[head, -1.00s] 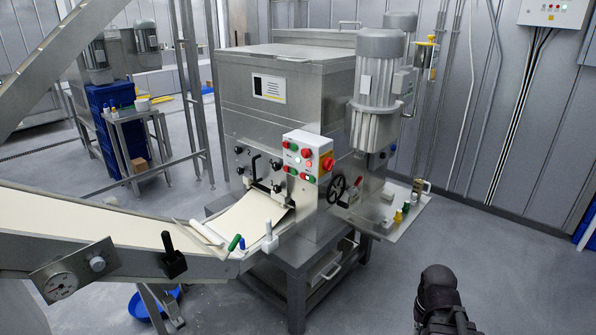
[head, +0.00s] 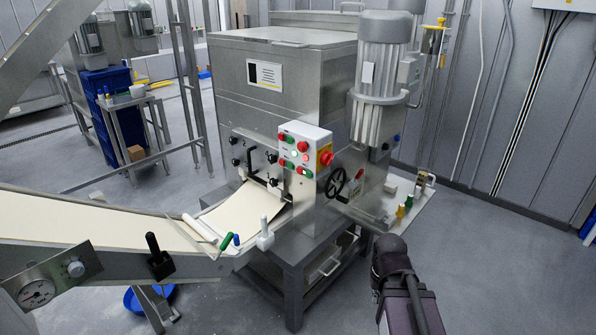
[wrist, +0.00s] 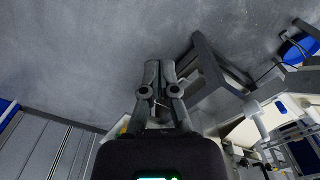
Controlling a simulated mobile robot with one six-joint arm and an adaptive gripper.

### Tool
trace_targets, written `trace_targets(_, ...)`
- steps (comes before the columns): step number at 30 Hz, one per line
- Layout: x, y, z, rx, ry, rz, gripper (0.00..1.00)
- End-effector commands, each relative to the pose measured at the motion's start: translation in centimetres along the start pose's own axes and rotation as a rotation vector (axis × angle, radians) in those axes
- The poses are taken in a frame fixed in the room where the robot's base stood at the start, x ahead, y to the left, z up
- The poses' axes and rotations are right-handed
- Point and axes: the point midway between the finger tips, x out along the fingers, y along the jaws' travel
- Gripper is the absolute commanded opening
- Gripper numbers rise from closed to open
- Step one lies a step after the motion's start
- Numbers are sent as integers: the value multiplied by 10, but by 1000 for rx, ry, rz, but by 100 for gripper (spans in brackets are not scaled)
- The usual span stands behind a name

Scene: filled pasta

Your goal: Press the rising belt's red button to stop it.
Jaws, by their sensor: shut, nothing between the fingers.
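A white control box (head: 305,152) stands on the front of the steel machine, with several red and green buttons. One red button (head: 303,146) is near its middle, and a larger red knob (head: 327,158) sits on its yellow side. Labels are too small to read, so I cannot tell which button serves the belt. The belt (head: 90,222) carries a cream sheet across the left to the machine. My gripper (wrist: 160,64) is shut and empty in the wrist view, over grey floor. In the head view my arm is at the lower right, apart from the box.
The machine has a handwheel (head: 336,182) and a side shelf (head: 400,207) with small bottles, between the box and my arm. A motor (head: 380,80) rises above the shelf. A blue bowl (head: 148,298) lies under the belt. Floor at the right is clear.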

Motion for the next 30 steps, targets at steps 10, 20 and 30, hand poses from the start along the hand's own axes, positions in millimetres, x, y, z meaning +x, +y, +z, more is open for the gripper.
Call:
trace_targets(10, 2, 0, -8, 0, 18, 16, 0)
trace_targets(20, 5, -7, -96, -28, 257, 219, 0)
trace_targets(30, -31, -65, -244, -193, 751, 479, 0)
